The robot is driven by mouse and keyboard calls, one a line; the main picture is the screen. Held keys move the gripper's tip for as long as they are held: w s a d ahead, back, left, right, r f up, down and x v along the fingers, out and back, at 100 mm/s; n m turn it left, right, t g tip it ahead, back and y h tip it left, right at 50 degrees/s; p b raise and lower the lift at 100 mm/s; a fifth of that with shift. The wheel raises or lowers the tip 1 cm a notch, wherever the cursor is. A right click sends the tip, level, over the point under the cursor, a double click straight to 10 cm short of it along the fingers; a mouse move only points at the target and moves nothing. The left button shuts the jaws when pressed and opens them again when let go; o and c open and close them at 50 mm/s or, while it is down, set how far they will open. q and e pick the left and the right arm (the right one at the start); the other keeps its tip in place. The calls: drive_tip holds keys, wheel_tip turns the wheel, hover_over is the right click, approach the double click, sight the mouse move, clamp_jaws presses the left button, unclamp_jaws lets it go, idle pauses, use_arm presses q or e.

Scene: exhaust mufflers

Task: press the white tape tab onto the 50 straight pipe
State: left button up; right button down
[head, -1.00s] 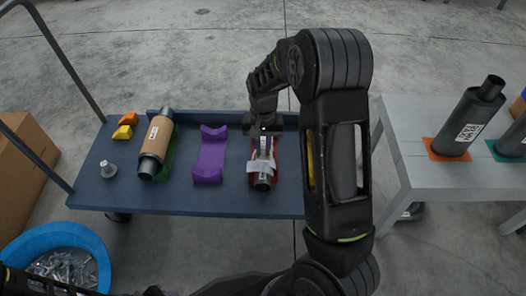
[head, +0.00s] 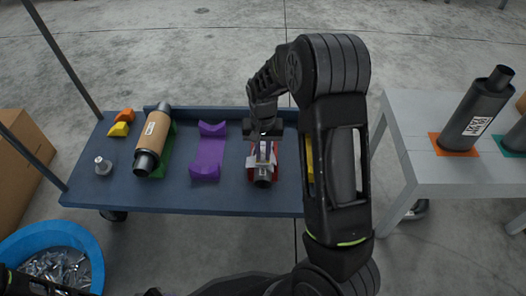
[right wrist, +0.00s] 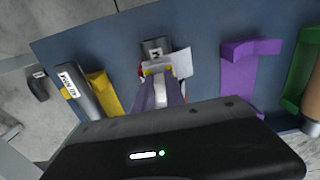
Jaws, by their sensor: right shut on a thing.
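The straight pipe (head: 262,180) is dark and lies in the red cradle (head: 274,174) on the cart; its near end also shows in the right wrist view (right wrist: 152,46). The white tape tab (right wrist: 182,63) lies across the pipe and sticks out to one side in that view. My right gripper (head: 263,153) is over the pipe from its far side, with its fingers pointing at the tab. In the right wrist view its fingers (right wrist: 161,93) are close together on a white piece of the tab. Whether the tab touches the pipe all along is hidden.
An empty purple cradle (head: 209,152) and a brown-wrapped muffler (head: 152,138) in a green cradle are to the left. A yellow cradle (right wrist: 104,92) with a dark muffler (right wrist: 76,88) is on the other side. A grey table (head: 420,165) stands right.

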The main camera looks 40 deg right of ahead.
sight(263, 159)
use_arm(q)
drive_tip(key=shift+w+f+b, duration=0.1)
drive_tip(key=shift+f+b, duration=0.25)
drive_tip(key=shift+f, duration=0.35)
use_arm(e)
drive_tip(key=shift+f, duration=1.15)
use_arm(q)
drive_tip(key=shift+f, duration=0.2)
use_arm(e)
drive_tip(key=shift+f, duration=0.45)
use_arm(q)
drive_tip(key=shift+r, duration=0.15)
use_arm(e)
drive_tip(key=shift+r, duration=0.1)
drive_tip(key=shift+r+p, duration=0.45)
use_arm(q)
drive_tip(key=shift+r, duration=0.45)
drive_tip(key=shift+f+b, duration=0.2)
drive_tip(key=shift+b, duration=0.1)
use_arm(e)
drive_tip(key=shift+f, duration=0.5)
